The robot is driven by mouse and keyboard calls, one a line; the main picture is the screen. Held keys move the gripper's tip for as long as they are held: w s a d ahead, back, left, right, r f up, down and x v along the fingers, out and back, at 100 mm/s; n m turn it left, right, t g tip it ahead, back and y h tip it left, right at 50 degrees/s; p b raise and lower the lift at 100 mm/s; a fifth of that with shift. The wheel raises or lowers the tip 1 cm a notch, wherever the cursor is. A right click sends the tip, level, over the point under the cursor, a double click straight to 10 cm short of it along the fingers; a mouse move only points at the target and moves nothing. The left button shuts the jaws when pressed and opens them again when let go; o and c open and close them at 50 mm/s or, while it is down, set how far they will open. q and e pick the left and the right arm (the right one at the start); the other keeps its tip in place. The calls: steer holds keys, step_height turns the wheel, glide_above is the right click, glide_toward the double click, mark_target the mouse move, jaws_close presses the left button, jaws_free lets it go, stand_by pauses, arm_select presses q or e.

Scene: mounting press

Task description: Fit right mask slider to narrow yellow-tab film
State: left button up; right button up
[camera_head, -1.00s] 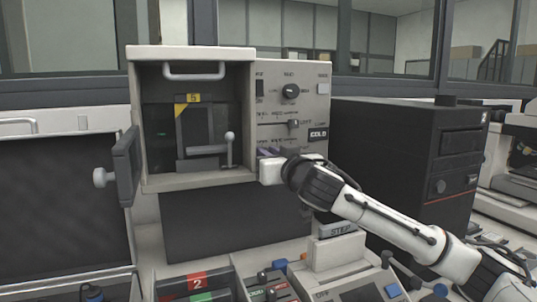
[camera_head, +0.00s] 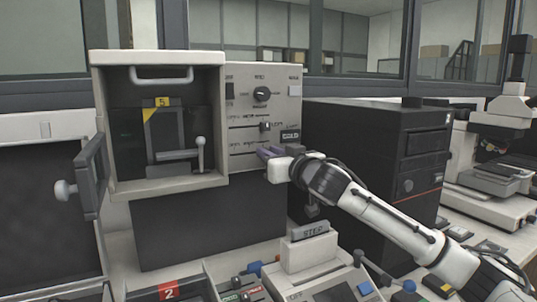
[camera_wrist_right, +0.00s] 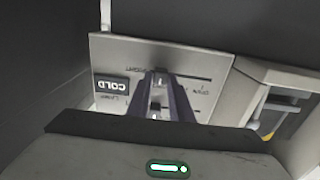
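The narrow film with the yellow corner tab (camera_head: 150,114) stands in the open chamber under a small yellow "5" tag. My right gripper (camera_head: 264,152) is at the lower slot of the control panel, its two purple fingers towards the panel. In the right wrist view, which shows the panel upside down, my fingers (camera_wrist_right: 161,82) stand apart with the right mask slider knob (camera_wrist_right: 160,74) appearing between their tips. Contact cannot be told. In the head view my gripper hides that knob. The other slider knob (camera_head: 265,126) sits in the slot above. My left gripper is out of view.
The chamber door (camera_head: 90,178) stands open at the left. A lever with a pale ball (camera_head: 200,142) stands at the chamber front. The COLD lamp (camera_head: 290,136) is right of the slots. A black box (camera_head: 375,150) stands to the right, behind my right arm.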

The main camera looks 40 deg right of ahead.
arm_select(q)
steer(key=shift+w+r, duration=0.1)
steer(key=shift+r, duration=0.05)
